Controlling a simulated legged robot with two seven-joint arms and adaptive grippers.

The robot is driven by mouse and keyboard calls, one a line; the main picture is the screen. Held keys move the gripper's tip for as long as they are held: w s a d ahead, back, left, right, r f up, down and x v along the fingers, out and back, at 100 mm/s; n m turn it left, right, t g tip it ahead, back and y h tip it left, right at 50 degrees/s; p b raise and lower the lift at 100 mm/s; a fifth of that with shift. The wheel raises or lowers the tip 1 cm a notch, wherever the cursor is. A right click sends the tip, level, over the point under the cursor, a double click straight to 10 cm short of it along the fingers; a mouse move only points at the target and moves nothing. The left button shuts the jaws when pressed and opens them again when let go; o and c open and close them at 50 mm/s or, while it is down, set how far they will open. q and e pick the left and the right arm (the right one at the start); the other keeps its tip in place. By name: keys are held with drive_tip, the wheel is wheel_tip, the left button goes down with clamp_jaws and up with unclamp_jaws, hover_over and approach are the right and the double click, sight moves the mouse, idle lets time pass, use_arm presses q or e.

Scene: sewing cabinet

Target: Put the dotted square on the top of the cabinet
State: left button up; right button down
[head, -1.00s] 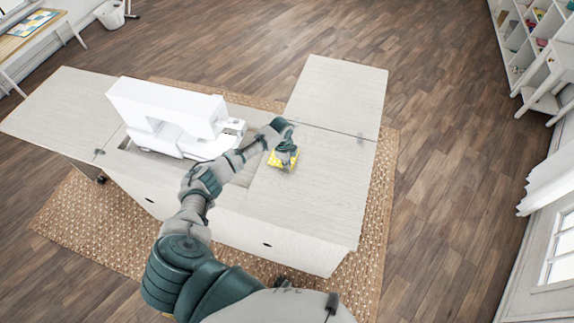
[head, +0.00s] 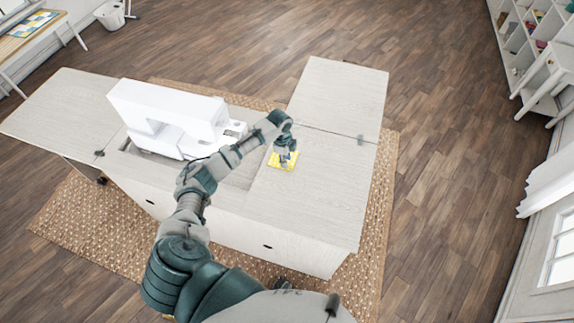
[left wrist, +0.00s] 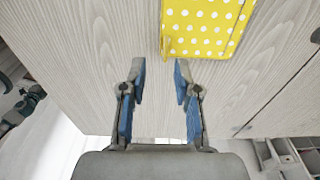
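The dotted square (head: 283,161), yellow with white dots, lies on the pale wooden top of the cabinet (head: 310,190), right of the sewing machine. It also shows at the top of the left wrist view (left wrist: 203,25), flat on the wood grain. My left gripper (head: 286,160) is above the square in the head view, partly covering it. In the left wrist view its two blue-padded fingers (left wrist: 160,85) are apart with bare cabinet top between them, and the square lies beyond the fingertips. My right gripper is not in view.
A white sewing machine (head: 165,118) stands in the cabinet's recess, left of my left gripper. The cabinet top's right part and its back leaf (head: 340,90) are clear. A woven rug (head: 90,225) lies under the cabinet. White shelves (head: 530,40) stand at the far right.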

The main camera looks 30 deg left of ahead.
use_arm(q)
wheel_tip(320, 180, up, 7)
drive_tip(key=shift+a+f, duration=0.15)
drive_tip(key=shift+a, duration=0.25)
drive_tip(key=shift+s+f, duration=0.1)
drive_tip(key=shift+s, duration=0.05)
